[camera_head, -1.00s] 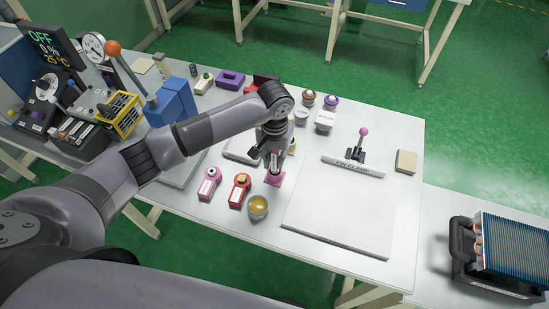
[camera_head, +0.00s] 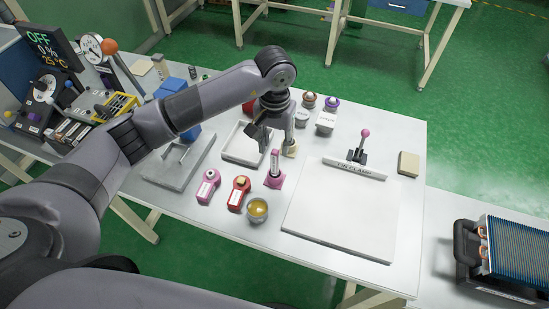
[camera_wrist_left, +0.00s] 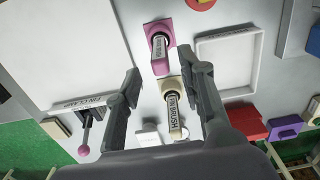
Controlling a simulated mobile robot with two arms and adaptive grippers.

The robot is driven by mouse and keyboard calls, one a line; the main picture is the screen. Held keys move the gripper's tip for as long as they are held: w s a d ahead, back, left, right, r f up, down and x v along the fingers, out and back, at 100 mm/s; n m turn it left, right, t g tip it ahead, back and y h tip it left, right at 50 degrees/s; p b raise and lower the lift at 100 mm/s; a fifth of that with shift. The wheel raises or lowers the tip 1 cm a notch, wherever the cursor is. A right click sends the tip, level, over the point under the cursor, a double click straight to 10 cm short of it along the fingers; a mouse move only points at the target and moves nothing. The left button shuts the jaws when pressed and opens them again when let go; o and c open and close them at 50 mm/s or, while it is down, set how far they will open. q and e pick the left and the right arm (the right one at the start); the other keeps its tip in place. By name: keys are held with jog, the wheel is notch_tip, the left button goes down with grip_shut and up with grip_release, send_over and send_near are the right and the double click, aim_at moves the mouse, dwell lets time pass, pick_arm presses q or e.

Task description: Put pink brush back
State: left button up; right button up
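The pink brush (camera_head: 274,163) stands upright in its pink square holder (camera_head: 274,182) on the white table. In the left wrist view the brush (camera_wrist_left: 159,48) shows its label, with the pink holder (camera_wrist_left: 160,28) around its base. My left gripper (camera_head: 277,146) is open and empty, just behind and above the brush and apart from it. In the left wrist view a beige labelled brush or tool (camera_wrist_left: 173,103) stands between the spread fingers. My right gripper is not in view.
A white board (camera_head: 340,215) lies at the right, a shallow white tray (camera_head: 238,152) at the left.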

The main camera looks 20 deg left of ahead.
pick_arm(q)
jog(key=shift+r+b, duration=0.5)
jog(key=shift+r, duration=1.85)
